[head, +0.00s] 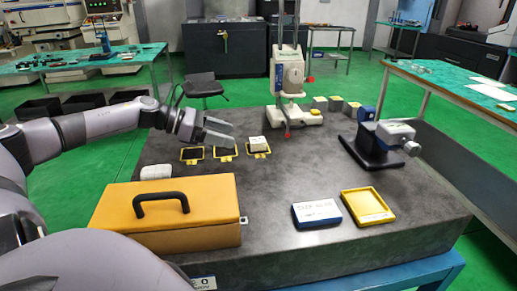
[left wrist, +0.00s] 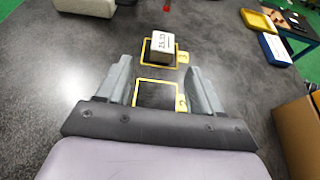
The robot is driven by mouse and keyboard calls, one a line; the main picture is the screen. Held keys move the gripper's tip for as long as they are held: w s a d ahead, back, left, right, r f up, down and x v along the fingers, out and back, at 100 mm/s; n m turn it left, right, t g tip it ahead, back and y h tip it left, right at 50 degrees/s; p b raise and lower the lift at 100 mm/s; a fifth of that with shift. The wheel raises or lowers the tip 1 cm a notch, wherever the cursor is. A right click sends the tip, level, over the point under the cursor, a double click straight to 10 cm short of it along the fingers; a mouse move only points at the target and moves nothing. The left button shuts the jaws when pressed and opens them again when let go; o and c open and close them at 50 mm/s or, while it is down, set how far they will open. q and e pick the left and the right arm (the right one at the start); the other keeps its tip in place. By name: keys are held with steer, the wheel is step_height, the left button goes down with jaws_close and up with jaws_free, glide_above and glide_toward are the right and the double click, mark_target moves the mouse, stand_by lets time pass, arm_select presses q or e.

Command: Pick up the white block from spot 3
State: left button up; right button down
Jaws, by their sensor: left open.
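The white block (head: 257,142) sits on the rightmost of three yellow-framed spots (head: 259,154) on the dark stone table. In the left wrist view the white block (left wrist: 162,46) has dark print on its side and stands within its yellow frame. My left gripper (head: 230,132) is open and empty, to the left of the block in the head view. In the left wrist view its fingers (left wrist: 159,66) straddle the empty middle spot (left wrist: 157,94), marked 2, with the block beyond the fingertips. My right gripper is not in view.
An orange case (head: 190,210) with a black handle stands at the front left. A white-and-red gauge stand (head: 290,75) rises behind the block. A black fixture (head: 370,145), a blue-and-white box (head: 316,214) and a yellow tray (head: 368,206) stand to the right.

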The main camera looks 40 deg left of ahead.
mark_target(245, 149)
arm_select(q)
steer(key=shift+w+d+f+b, duration=0.2)
steer(key=shift+w+d+b, duration=0.05)
steer(key=shift+b, duration=0.2)
steer(key=shift+w+d, duration=0.1)
steer(key=shift+w, duration=0.05)
steer(key=shift+w+d+f+p, duration=0.2)
steer(key=shift+w+d+p, duration=0.15)
steer(key=shift+w+d, duration=0.15)
steer(key=shift+p+x, duration=0.55)
steer(key=shift+x, duration=1.2)
steer(key=shift+s+f, duration=0.1)
jaws_close()
